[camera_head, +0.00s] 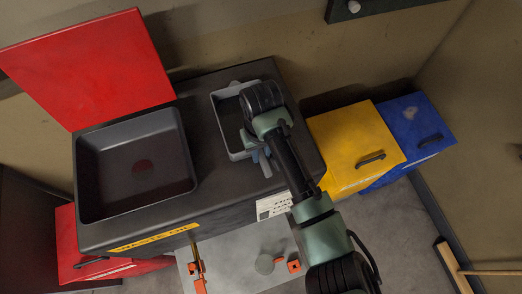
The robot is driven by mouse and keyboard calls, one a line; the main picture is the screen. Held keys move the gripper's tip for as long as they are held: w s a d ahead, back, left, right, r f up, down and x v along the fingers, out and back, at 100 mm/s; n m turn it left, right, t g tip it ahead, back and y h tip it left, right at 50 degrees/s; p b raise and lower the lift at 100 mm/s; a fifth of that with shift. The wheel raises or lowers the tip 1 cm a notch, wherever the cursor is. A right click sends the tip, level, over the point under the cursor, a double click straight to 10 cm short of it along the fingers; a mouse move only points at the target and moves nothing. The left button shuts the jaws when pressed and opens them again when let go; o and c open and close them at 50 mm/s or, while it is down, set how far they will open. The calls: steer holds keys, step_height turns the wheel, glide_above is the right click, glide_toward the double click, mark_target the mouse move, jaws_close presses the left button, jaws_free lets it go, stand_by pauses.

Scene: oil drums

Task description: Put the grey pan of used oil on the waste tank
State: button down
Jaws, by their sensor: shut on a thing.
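The grey pan (222,117) is at the right part of the dark tank top (198,187). It looks level, and I cannot tell whether it rests on the top or hangs just above it. My gripper (262,160) is at the pan's right side, shut on it. My wrist and arm cover much of the pan's right part, and its contents are mostly hidden. A square sunken basin (110,180) with a dark red round spot takes up the left part of the tank top. A red lid (90,65) stands raised behind it.
A yellow bin (355,140) and a blue bin (410,130) stand right of the tank. A red bin (75,240) is at lower left. A grey surface with orange clamps (293,266) lies in front. A broom (450,265) is at lower right.

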steer(key=c, duration=0.8)
jaws_free()
steer(key=shift+f, duration=0.1)
steer(key=shift+o, duration=0.2)
step_height(320, 180, up, 12)
steer(key=w+a+r+t+y, duration=0.3)
steer(key=w+a+r+t, duration=0.5)
steer(key=r, duration=0.4)
steer(key=w+a+r+t+y, duration=0.1)
steer(key=w+a+r+t, duration=0.15)
steer(key=r, duration=0.55)
steer(key=w+a+r+t+y, duration=0.1)
steer(key=r+t, duration=0.2)
steer(key=r, duration=0.5)
steer(key=s+d+r+t, duration=0.2)
steer(key=r+t, duration=0.1)
steer(key=r, duration=0.5)
steer(key=s+d+r+t, duration=0.2)
steer(key=r+t, duration=0.2)
steer(key=r, duration=0.4)
steer(key=s+d+r+m+t+h, duration=0.3)
steer(key=s+d+r+t+h, duration=0.2)
steer(key=s+r, duration=0.6)
steer(key=shift+s+d+m+t, duration=0.2)
steer(key=shift+d+m+t, duration=0.1)
steer(key=shift+d+t, duration=0.65)
